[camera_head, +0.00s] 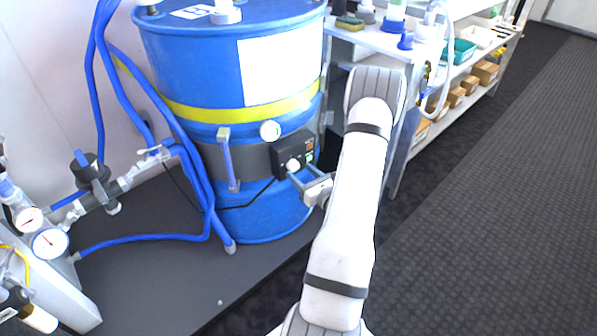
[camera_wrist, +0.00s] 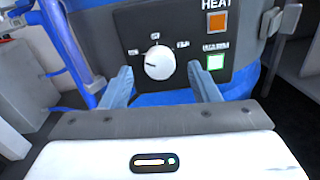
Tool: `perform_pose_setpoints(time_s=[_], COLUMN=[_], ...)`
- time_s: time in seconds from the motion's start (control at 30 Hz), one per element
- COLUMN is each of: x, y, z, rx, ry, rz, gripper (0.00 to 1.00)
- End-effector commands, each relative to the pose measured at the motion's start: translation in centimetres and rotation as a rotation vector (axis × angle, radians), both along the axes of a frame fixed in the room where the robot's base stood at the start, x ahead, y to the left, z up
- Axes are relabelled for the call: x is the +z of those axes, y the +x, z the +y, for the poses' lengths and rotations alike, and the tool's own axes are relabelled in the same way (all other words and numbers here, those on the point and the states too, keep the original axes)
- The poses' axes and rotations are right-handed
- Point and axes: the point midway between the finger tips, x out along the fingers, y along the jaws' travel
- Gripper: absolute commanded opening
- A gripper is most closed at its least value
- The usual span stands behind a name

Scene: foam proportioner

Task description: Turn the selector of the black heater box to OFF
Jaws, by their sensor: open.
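The black heater box (camera_head: 283,153) sits on the dark band around the blue drum (camera_head: 180,70). In the wrist view the box (camera_wrist: 133,22) shows a round white selector knob (camera_wrist: 159,65), with small labels to its left, top and right. The knob's dark pointer mark is on its left side, toward the left label; the small label text is too blurred to read. The selector also shows in the head view (camera_head: 293,165). My gripper (camera_head: 298,176) is open in front of the box. In the wrist view its blue-grey fingers stand below left and right of the knob, apart from it.
On the box, an orange light (camera_wrist: 217,21) and a lit green one (camera_wrist: 216,62) sit right of the knob. A blue-grey upright handle (camera_head: 229,160) stands left of the box. Shelving (camera_head: 395,160) is close on the right. Blue hoses (camera_head: 185,150) run left of the drum.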

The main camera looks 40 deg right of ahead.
Motion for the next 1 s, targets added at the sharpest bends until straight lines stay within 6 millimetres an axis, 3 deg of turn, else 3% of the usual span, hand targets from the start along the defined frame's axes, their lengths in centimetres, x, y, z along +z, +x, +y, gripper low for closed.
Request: perform_pose_setpoints(time_s=[0.2,0.53,1.0], x=[-0.1,0.0,0.0], y=[2.4,2.7,2.7], z=[0.0,-0.1,-0.1], rx=[0.002,0.000,0.000], ry=[-0.001,0.000,0.000], rz=[0.000,0.001,0.001], gripper=[0.55,0.55,0.16])
